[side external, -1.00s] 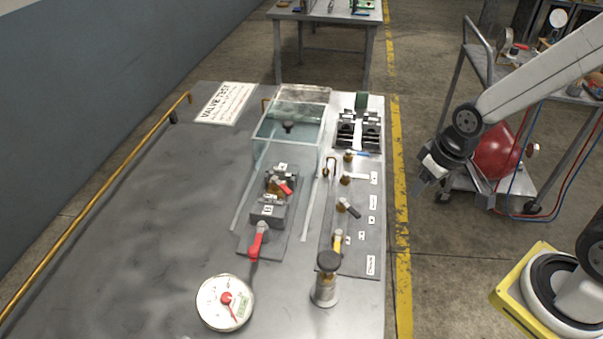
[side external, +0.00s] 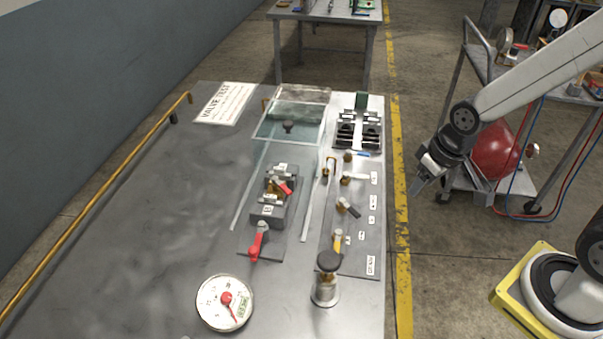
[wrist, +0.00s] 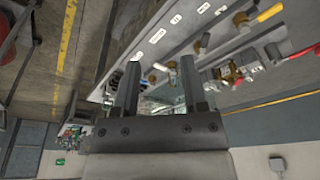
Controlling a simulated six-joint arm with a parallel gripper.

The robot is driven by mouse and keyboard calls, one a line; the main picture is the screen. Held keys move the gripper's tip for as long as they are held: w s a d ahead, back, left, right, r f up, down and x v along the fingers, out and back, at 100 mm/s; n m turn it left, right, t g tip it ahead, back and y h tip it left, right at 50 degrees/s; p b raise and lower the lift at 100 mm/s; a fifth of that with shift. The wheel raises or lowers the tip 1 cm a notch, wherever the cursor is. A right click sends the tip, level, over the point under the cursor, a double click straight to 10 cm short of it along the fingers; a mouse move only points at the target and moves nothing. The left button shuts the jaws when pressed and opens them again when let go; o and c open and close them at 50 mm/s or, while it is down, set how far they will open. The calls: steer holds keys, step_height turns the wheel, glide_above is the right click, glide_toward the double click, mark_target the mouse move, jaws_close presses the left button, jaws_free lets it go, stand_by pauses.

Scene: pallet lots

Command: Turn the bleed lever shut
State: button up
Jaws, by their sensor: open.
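A strip on the right of the bench carries a row of small levers on brass valves: a blue one (side external: 362,154), a white one (side external: 358,177), a dark grey one (side external: 350,209) and a yellow one (side external: 338,240). Two red levers, a near one (side external: 258,241) and a far one (side external: 285,188), sit on the middle valve blocks. The labels are too small to read, so I cannot tell which is the bleed lever. My gripper (side external: 447,186) is open and empty, right of the bench beyond its edge. In the wrist view, my gripper (wrist: 157,75) touches no lever; the yellow lever (wrist: 270,12) shows at upper right.
A round gauge (side external: 224,302) and a dark-capped metal post (side external: 326,283) stand at the bench front. A clear box (side external: 268,122) stands behind the valve blocks. A cart with a red tank (side external: 495,152) is behind my gripper. The left bench top is clear.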

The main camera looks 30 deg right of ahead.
steer(key=w+n+g, duration=0.1)
steer(key=w+n, duration=0.3)
steer(key=w, duration=0.5)
steer(key=n+g, duration=0.2)
steer(key=n, duration=0.3)
glide_above(362, 176)
step_height(362, 176, down, 3)
steer(key=shift+f, duration=0.1)
steer(key=shift+f, duration=3.8)
jaws_close()
